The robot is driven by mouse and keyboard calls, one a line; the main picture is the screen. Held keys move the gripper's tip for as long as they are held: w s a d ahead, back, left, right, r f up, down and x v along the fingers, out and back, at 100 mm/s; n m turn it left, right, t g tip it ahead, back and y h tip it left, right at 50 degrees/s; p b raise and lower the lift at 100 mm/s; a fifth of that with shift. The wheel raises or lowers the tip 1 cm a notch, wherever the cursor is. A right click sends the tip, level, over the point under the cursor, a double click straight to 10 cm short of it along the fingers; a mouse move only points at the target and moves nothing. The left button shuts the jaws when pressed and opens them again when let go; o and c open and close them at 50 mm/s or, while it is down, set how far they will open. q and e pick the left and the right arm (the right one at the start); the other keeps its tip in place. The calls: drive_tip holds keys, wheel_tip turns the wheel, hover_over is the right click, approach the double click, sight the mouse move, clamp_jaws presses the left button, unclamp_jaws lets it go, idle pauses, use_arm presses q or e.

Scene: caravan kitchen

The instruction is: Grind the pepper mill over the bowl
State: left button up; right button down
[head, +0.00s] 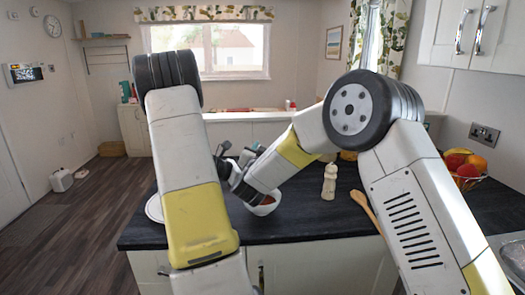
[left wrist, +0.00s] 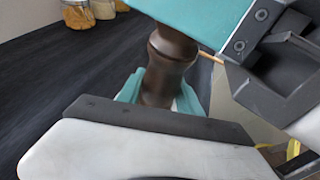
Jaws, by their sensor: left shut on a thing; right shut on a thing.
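The pepper mill (left wrist: 168,62) is dark brown and turned; it shows in the left wrist view, with its ends hidden. My left gripper (left wrist: 158,98) is shut on it, teal pads at its sides. My right gripper's teal and dark parts reach across the mill's upper part in that view. In the head view, my right gripper (head: 234,168) is shut at the end of its arm, close to the left arm, beside and above the bowl. The bowl (head: 264,209) is pale with reddish contents, on the dark counter, partly covered by my right arm. The left gripper is largely hidden there.
A white plate rim (head: 153,209) shows behind my left arm. A cream bottle-shaped shaker (head: 329,184) stands right of the bowl. The dark counter (head: 315,222) is clear before the shaker.

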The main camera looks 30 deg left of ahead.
drive_tip(key=shift+r, duration=0.15)
drive_tip(key=c, duration=0.9)
unclamp_jaws()
drive_tip(key=v, duration=1.2)
drive_tip(key=shift+r, duration=3.4)
drive_tip(key=shift+w, duration=0.1)
